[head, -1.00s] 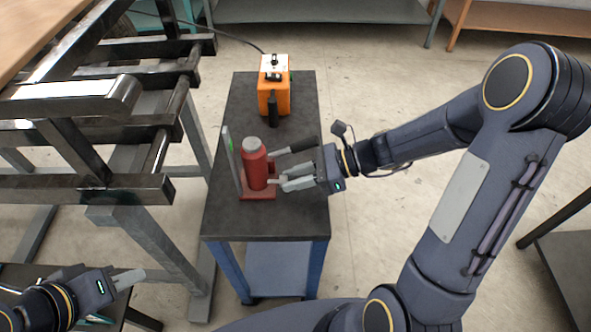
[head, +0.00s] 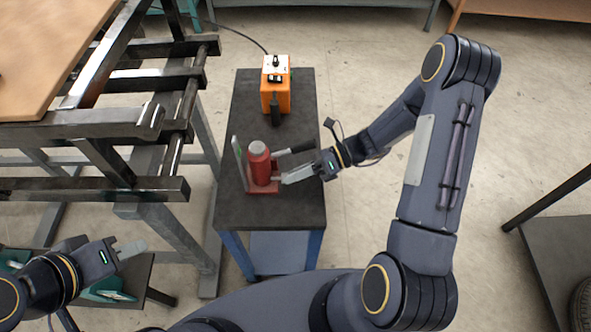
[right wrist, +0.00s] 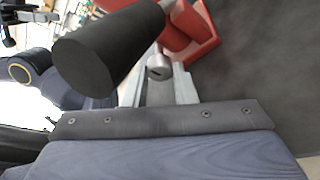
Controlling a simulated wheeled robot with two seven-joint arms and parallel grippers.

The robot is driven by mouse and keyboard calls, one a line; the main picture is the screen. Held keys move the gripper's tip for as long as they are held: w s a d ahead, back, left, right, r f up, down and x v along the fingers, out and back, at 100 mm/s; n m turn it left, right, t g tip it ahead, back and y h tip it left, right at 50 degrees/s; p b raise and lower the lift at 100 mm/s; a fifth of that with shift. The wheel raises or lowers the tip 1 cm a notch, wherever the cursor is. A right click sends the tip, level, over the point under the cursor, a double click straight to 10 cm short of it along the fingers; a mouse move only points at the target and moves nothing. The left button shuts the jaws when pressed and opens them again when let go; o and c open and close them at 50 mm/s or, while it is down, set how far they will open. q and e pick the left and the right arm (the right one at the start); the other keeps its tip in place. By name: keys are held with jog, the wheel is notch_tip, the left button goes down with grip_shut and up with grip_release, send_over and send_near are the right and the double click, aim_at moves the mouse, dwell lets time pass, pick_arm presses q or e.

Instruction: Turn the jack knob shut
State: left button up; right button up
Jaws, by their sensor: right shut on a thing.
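The red bottle jack (head: 261,167) stands upright on the dark top of the cart, with a grey cap and a black handle (head: 294,149) sticking out to the right. My right gripper (head: 284,178) reaches its base from the right, below the handle. In the right wrist view the small slotted metal knob (right wrist: 159,67) sits between the fingertips, which are shut on it. The handle (right wrist: 98,50) and the red jack base (right wrist: 192,35) show beside it. My left gripper (head: 131,250) hangs at the lower left, away from the jack; its finger gap cannot be made out.
An orange box (head: 276,86) with a cable stands at the back of the cart (head: 233,205). A thin upright plate (head: 239,160) stands left of the jack. A dark metal frame (head: 95,190) fills the left side. A dark table (head: 560,240) stands at the right.

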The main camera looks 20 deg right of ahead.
dwell(0.4)
jog(key=o, duration=1)
jog(key=v, duration=0.7)
jog(key=shift+d+r, duration=0.1)
jog(key=shift+d, duration=0.3)
